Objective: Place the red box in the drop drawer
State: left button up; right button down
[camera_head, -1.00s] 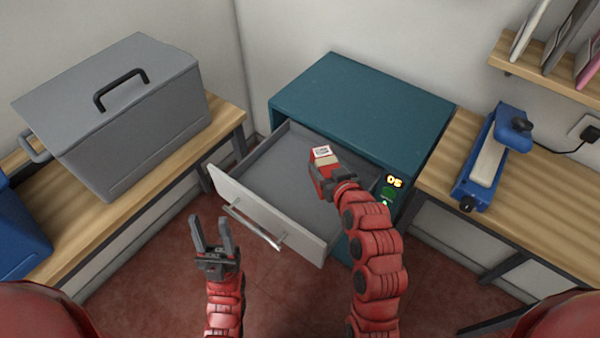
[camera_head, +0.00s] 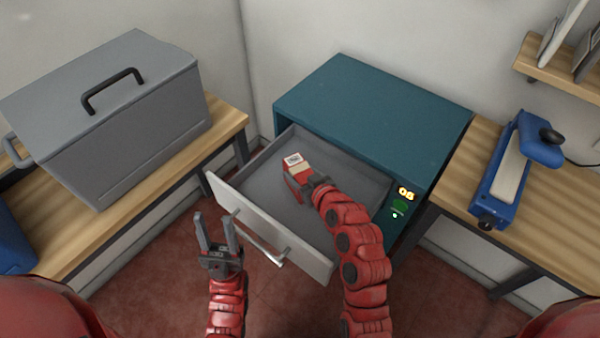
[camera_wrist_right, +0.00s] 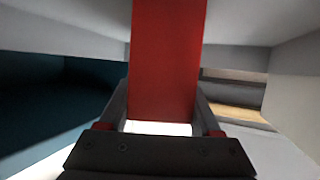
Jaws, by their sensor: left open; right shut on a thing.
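The red box (camera_head: 294,171), with a white label on its top, is in my right gripper (camera_head: 305,187) in the head view. The gripper is shut on it. The box is over the inside of the open drop drawer (camera_head: 259,172); I cannot tell if it touches the drawer floor. In the right wrist view the red box (camera_wrist_right: 166,60) stands between the two fingers (camera_wrist_right: 160,112). My left gripper (camera_head: 216,236) is open and empty, in front of the drawer's left front panel.
The drawer slides out of a teal cabinet (camera_head: 375,105) with a lit display. A grey lidded case (camera_head: 130,130) stands on the left wooden bench. A blue device (camera_head: 515,165) sits on the right bench. The drawer's handle (camera_head: 262,243) faces me.

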jog(key=shift+f, duration=0.2)
jog(key=shift+c, duration=0.4)
grip_release()
jog(key=shift+r, duration=0.1)
